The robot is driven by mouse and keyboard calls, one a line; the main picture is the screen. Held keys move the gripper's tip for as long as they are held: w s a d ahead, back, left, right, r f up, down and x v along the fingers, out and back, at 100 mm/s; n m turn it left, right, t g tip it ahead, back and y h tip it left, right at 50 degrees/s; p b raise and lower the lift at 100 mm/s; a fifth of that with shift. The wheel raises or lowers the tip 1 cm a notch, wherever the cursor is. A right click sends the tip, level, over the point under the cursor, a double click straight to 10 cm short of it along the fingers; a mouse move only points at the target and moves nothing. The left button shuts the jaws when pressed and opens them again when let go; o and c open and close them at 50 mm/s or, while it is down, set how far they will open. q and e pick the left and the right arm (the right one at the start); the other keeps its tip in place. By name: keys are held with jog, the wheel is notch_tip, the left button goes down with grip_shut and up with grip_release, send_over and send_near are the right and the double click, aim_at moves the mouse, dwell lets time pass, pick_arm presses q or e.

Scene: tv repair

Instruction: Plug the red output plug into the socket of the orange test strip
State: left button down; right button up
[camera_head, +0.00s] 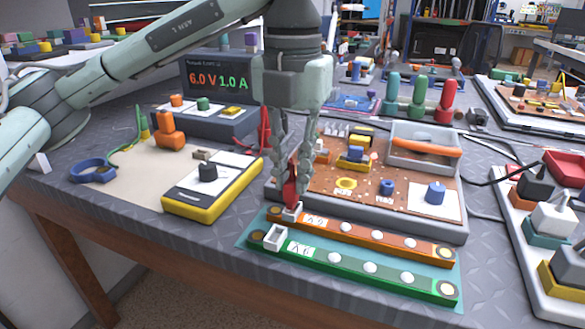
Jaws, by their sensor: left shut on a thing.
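My left gripper (291,185) points straight down at the middle of the table and is shut on the red output plug (290,194). The plug is upright, its upper part partly hidden between the fingers. Its lower end meets the small white socket (292,212) near the left end of the orange test strip (375,238). I cannot tell whether the tip is inside the socket or just above it. A red lead (265,132) shows left of the gripper, by the power supply. My right gripper is not in view.
A green strip (370,277) with its own white socket (275,237) lies just in front on a teal mat (455,267). A brown circuit board (317,185) stands close behind. A yellow multimeter (228,192) lies left. The power supply (217,90) reads 6.0 V 1.0 A.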

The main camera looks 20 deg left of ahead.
aim_at(293, 180)
pick_arm(q)
jog(key=shift+f+b, duration=0.5)
jog(key=shift+f, duration=0.2)
jog(key=c, duration=1.4)
grip_release()
notch_tip(293, 180, up, 12)
